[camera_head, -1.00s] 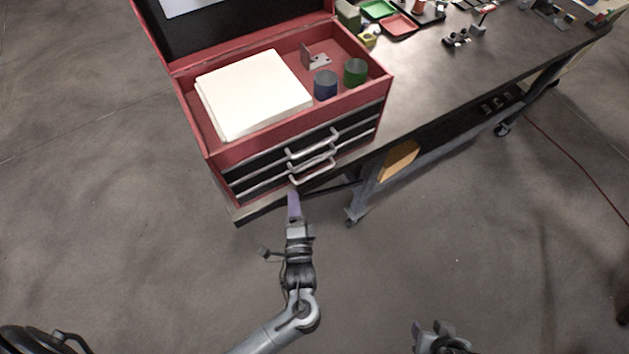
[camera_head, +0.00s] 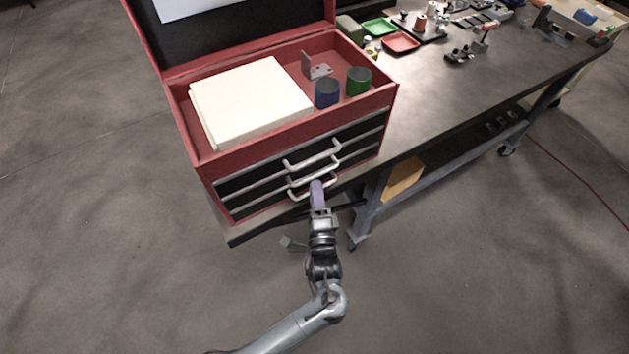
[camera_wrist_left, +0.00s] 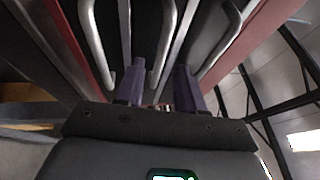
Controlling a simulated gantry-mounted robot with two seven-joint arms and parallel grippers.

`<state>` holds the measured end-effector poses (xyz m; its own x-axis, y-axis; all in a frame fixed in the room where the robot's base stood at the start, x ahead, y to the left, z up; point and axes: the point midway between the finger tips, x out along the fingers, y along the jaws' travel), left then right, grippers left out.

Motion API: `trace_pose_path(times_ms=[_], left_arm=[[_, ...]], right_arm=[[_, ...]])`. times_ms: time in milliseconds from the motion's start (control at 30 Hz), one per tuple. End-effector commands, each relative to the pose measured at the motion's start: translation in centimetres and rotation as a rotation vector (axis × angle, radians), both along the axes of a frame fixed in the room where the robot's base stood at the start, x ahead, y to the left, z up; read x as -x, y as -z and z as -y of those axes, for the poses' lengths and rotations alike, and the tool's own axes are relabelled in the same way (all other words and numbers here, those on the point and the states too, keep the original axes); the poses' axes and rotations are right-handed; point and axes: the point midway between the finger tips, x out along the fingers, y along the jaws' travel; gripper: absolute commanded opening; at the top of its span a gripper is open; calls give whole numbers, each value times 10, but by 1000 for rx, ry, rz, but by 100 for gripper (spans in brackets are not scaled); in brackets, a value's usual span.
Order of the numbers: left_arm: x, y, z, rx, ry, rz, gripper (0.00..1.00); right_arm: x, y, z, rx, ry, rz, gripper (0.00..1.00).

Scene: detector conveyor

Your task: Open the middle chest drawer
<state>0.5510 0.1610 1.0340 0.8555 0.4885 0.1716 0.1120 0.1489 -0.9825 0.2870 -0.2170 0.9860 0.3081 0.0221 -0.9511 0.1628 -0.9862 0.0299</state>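The red tool chest (camera_head: 240,160) stands on the bench with its lid up. Its three black drawers have silver handles and look closed. The middle drawer's handle (camera_head: 322,170) is just above my left gripper (camera_head: 317,184), which points at the chest front from below. In the left wrist view, my left gripper (camera_wrist_left: 157,92) has its two purple fingers apart. The middle handle (camera_wrist_left: 166,45) lies in line with the gap between them, with the other handles outside. I cannot tell whether the fingers reach around it. My right gripper is out of view.
The chest's open top holds a white block (camera_head: 250,98), a blue cup (camera_head: 327,92) and a green cup (camera_head: 358,80). Small trays and parts lie on the bench (camera_head: 440,90) at the right. The floor in front is clear.

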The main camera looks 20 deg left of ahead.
Motion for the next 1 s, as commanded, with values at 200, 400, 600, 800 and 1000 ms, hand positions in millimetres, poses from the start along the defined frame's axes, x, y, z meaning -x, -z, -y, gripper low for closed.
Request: trace_pose_path(times_ms=[200, 400, 600, 800, 1000], left_arm=[[-21, -4, -12, -1, 0, 0, 38], [-28, -5, -16, -1, 1, -1, 38], [-28, -5, -17, 0, 1, -1, 38], [-28, -5, -17, 1, 0, -1, 17], [-28, -5, -16, 1, 0, -1, 0]], right_arm=[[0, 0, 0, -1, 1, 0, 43], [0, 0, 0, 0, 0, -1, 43], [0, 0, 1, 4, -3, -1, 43], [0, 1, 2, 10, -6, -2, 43], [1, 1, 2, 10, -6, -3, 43]])
